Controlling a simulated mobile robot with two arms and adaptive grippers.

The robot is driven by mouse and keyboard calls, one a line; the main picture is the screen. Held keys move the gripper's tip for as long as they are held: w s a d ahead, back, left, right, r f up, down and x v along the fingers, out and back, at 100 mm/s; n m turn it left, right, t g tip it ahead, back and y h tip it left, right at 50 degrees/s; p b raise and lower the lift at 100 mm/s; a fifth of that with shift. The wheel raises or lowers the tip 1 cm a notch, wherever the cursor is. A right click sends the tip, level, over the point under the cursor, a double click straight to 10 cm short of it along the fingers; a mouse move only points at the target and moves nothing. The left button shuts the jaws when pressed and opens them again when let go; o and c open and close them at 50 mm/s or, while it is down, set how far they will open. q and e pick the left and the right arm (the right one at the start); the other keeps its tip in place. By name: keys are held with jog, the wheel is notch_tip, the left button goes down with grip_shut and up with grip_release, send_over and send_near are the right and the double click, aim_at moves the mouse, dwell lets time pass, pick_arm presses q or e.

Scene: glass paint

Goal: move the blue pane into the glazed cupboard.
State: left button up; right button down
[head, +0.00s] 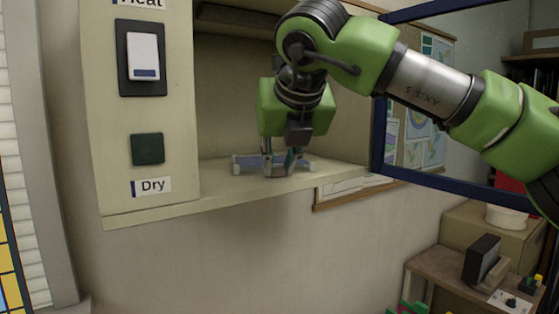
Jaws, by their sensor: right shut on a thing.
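The glazed cupboard (235,190) hangs on the wall with its inside open to view. Its blue-framed glass door (378,135) stands open at the right. My right gripper (281,162) points down inside the cupboard, just above its floor near the front edge. It is shut on a small pale blue-grey thing (248,162), which looks like the blue pane. The thing shows on both sides of the fingers, low at the cupboard floor; whether it touches the floor is hard to tell. The fingers hide its middle. My left gripper is not in view.
A panel left of the opening carries a white switch (144,56), a dark green square button (148,149) and a "Dry" label (152,186). My right arm crosses in front of the open door. A brown table (450,272) with small items stands at lower right.

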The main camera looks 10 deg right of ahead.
jog(key=shift+s, duration=0.1)
jog(key=shift+a, duration=0.1)
jog(key=c, duration=2.3)
grip_release()
jog(key=shift+f+b, duration=0.15)
jog(key=shift+b, duration=0.15)
jog(key=o, duration=0.4)
